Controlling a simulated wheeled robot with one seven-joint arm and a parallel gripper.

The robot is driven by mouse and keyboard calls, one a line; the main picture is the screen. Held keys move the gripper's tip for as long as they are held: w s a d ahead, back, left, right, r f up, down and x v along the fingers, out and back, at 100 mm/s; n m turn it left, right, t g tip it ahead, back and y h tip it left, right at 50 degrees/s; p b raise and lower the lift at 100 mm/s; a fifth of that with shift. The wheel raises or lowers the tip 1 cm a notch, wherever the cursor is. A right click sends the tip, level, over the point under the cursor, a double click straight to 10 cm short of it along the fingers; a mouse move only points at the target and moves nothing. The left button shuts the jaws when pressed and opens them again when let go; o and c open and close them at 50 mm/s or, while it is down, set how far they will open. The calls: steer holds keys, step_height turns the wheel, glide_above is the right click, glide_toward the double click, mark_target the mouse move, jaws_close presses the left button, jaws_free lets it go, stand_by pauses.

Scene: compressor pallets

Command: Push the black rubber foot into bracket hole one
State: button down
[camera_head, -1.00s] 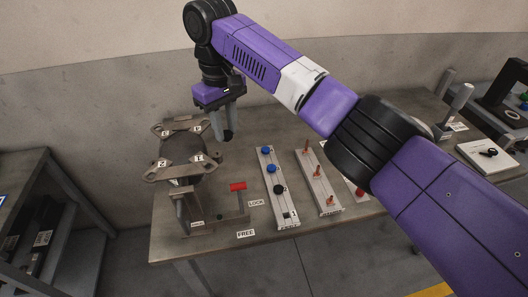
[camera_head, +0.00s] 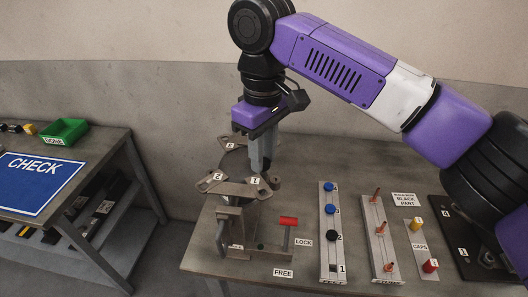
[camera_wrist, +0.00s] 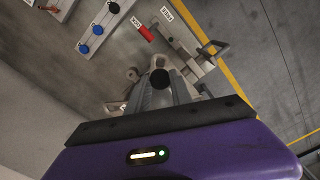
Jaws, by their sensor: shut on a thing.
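My gripper (camera_head: 262,168) points down just above the compressor bracket, over the arm labelled 1. It is shut on the black rubber foot (camera_wrist: 160,78), which shows as a dark round end between the fingers in the wrist view. The bracket (camera_head: 240,189) has flat arms labelled 1, 2 and 3 around the compressor. Hole one is at the arm below my fingers; I cannot tell whether the foot touches it.
A red clamp handle (camera_head: 288,221) stands beside LOCK and FREE labels. The foot rack (camera_head: 325,255) holds two blue feet and one black foot. A strip with copper pins (camera_head: 376,240) and a caps strip (camera_head: 420,245) lie to the right. A CHECK table (camera_head: 85,215) stands left.

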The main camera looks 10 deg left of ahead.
steer(key=shift+s+r+p, duration=0.1)
steer(key=shift+r+p, duration=0.05)
steer(key=shift+p, duration=0.4)
step_height(320, 180, down, 6)
steer(key=b, duration=0.1)
steer(key=shift+b, duration=0.35)
steer(key=shift+p, duration=1.5)
stand_by(1.2)
steer(key=shift+f, duration=1.1)
steer(key=c, duration=1.1)
jaws_free()
steer(key=shift+o, duration=0.2)
steer(key=shift+r+b, duration=0.85)
steer(key=shift+r, duration=3.1)
